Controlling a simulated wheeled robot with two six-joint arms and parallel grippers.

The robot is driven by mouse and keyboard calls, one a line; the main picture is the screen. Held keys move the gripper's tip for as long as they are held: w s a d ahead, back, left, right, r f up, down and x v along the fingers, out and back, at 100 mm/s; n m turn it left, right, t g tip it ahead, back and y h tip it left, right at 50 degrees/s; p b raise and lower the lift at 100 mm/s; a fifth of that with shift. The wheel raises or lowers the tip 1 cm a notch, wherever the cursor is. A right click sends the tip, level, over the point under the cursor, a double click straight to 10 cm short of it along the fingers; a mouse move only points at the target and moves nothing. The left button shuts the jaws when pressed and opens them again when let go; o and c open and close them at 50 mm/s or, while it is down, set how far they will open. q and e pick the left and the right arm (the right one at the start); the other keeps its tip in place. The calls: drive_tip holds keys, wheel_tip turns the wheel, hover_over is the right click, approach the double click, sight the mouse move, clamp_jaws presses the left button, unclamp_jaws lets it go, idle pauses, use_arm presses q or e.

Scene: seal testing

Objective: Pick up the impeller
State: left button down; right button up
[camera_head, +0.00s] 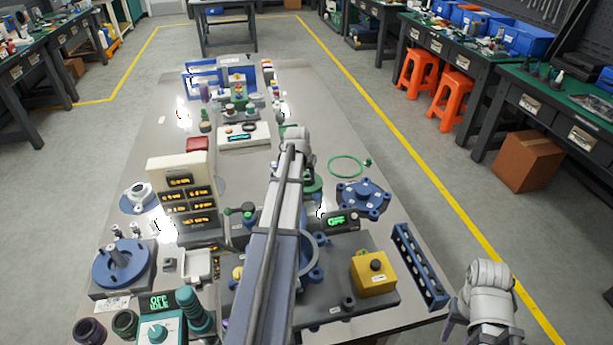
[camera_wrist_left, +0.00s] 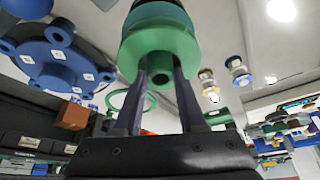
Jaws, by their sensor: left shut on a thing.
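The green round part (camera_wrist_left: 158,40), which looks like the impeller, has stacked green and teal discs and a short hub at its near end. In the left wrist view, the two dark fingers of my left gripper (camera_wrist_left: 160,75) are shut on it. In the head view, part of a green disc (camera_head: 314,184) shows beside my left arm, over the bench; the arm hides most of it and the fingers. My right arm shows at the lower right, beyond the bench edge; its finger opening is not clear.
A blue flanged housing (camera_head: 362,196) and a green ring (camera_head: 348,166) lie right of my left arm. A yellow button box (camera_head: 374,273) and a dark blue rack (camera_head: 419,266) stand nearer. A display tower (camera_head: 182,195) stands left. Bare bench shows at the far right side.

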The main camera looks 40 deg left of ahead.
wheel_tip(320, 180, up, 7)
drive_tip(key=p, duration=0.5)
drive_tip(key=shift+p, duration=0.3)
